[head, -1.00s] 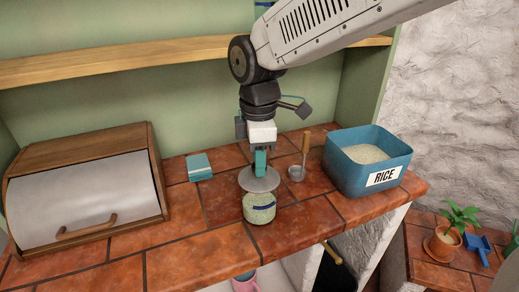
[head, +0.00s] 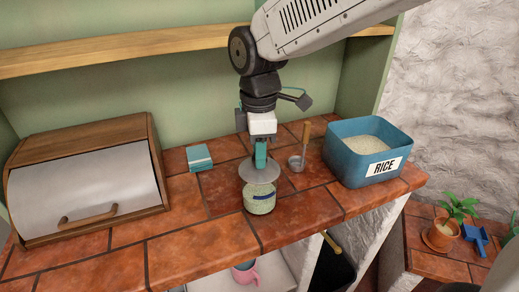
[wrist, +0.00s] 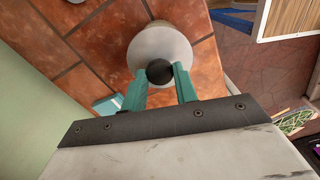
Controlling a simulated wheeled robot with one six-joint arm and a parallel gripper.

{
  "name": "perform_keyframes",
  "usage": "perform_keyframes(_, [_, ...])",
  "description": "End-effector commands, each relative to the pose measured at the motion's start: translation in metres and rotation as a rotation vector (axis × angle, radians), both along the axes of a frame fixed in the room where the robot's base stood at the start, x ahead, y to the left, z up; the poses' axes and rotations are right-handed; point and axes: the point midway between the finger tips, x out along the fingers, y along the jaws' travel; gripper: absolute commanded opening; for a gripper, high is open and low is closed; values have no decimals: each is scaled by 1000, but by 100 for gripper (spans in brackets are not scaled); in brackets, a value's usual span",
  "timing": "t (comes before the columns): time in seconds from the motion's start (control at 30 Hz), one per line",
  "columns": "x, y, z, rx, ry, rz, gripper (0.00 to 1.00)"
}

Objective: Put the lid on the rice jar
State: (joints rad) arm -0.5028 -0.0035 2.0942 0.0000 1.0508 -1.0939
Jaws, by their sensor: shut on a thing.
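The lid (head: 259,174) is a round grey disc with a black knob (wrist: 159,72). My gripper (head: 260,158) is shut on that knob, with teal fingers on either side of it in the wrist view.
A blue bin labelled RICE (head: 361,168) stands at right, with a metal scoop (head: 297,162) beside it. A small teal box (head: 199,158) lies at back left. A wooden bread box (head: 88,180) fills the left. A shelf (head: 120,52) runs behind.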

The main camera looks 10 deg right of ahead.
Motion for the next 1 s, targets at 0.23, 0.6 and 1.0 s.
perform_keyframes(0.23, [0,0,-1,0,0,0,0])
perform_keyframes(0.6, [0,0,-8,0,-1,0,0])
perform_keyframes(1.0, [0,0,-8,0,0,0,0])
